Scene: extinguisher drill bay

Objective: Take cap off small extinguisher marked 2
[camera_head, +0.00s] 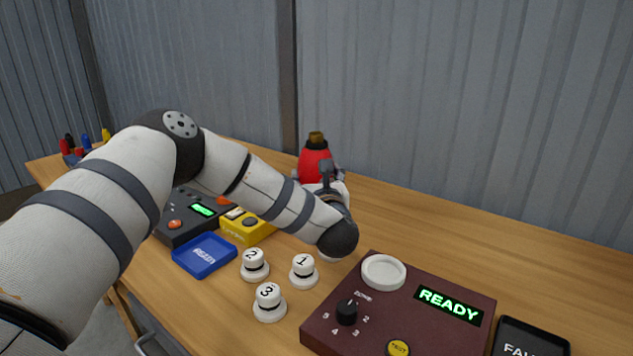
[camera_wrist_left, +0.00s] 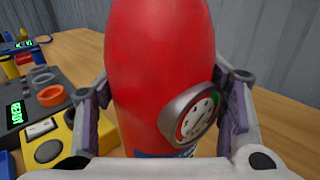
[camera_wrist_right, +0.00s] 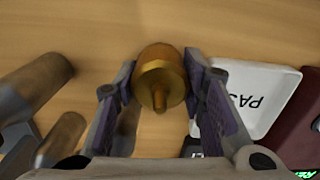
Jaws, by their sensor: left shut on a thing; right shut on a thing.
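A red extinguisher (camera_head: 314,165) stands at the back of the table in the head view, with a brown-gold cap (camera_head: 316,138) on top. My left gripper (camera_head: 325,182) is shut around its body. In the left wrist view the red body (camera_wrist_left: 155,55) fills the middle between the two fingers, with a round gauge (camera_wrist_left: 198,118) on its front. The cap is out of that frame, and I see no number on the body. My right gripper (camera_wrist_right: 158,92) shows only in the right wrist view, shut on a brass-coloured piece (camera_wrist_right: 160,72) with a narrower stub.
A blue pad (camera_head: 205,255) and yellow box (camera_head: 247,227) lie left. A white PASS pad (camera_wrist_right: 258,95) and brown cylinders (camera_wrist_right: 62,138) flank my right gripper.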

